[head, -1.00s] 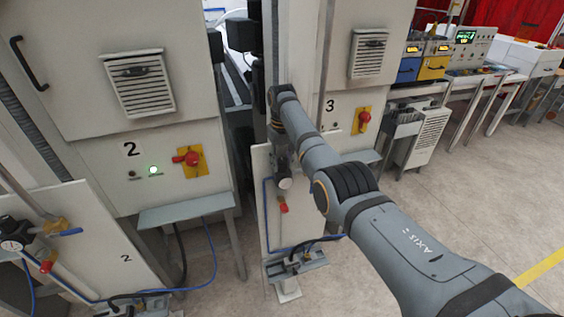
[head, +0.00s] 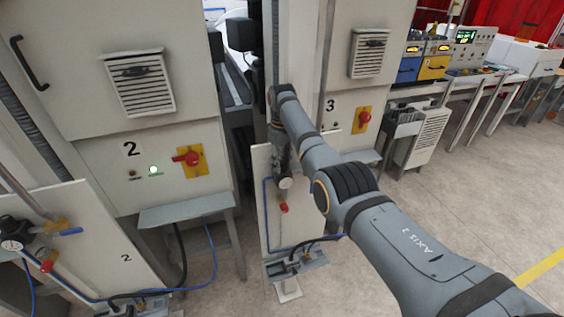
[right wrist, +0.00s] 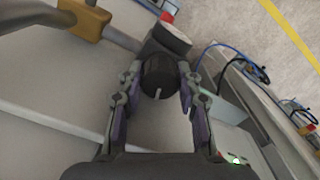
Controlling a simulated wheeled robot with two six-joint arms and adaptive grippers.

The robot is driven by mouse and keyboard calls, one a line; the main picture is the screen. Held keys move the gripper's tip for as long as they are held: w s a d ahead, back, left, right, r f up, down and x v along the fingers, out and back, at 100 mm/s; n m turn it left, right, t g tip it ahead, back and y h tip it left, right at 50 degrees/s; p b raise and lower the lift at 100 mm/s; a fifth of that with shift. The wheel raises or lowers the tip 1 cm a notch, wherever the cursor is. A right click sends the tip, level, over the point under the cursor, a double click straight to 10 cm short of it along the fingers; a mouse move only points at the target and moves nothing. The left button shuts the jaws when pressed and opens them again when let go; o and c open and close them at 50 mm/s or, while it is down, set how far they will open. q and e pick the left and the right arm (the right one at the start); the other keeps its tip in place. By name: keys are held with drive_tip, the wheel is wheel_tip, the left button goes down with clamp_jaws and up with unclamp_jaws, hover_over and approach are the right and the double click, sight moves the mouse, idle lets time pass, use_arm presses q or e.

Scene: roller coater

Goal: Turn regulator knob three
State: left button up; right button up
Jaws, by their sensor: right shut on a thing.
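The black round regulator knob (right wrist: 160,72) shows in the right wrist view, between the two fingers of my right gripper (right wrist: 159,85). The fingers are shut on its sides. A short pale mark shows on the knob's near edge. A round gauge (right wrist: 170,39) sits just beyond it. In the head view, my right gripper (head: 282,156) is at the top of the narrow white panel (head: 263,215), below the cabinet marked 3. The gauge (head: 286,183) shows just under the gripper, and the knob is mostly hidden there. My left gripper is out of view.
A red handle (head: 284,208) hangs below the gauge. Cabinet three has a red rotary switch (head: 364,119) on a yellow plate. Cabinet two (head: 160,178) and its own regulator (head: 14,232) stand to the left. Open floor is at right.

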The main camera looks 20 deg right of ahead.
sight(283, 160)
drive_tip(key=shift+n, duration=0.5)
drive_tip(key=o, duration=1.2)
drive_tip(key=shift+r, duration=0.1)
drive_tip(key=shift+c, duration=0.2)
drive_tip(key=shift+s, duration=0.1)
wheel_tip(283, 160, up, 7)
drive_tip(key=shift+f, duration=0.1)
drive_tip(key=shift+a+r, duration=0.1)
drive_tip(key=shift+r, duration=0.55)
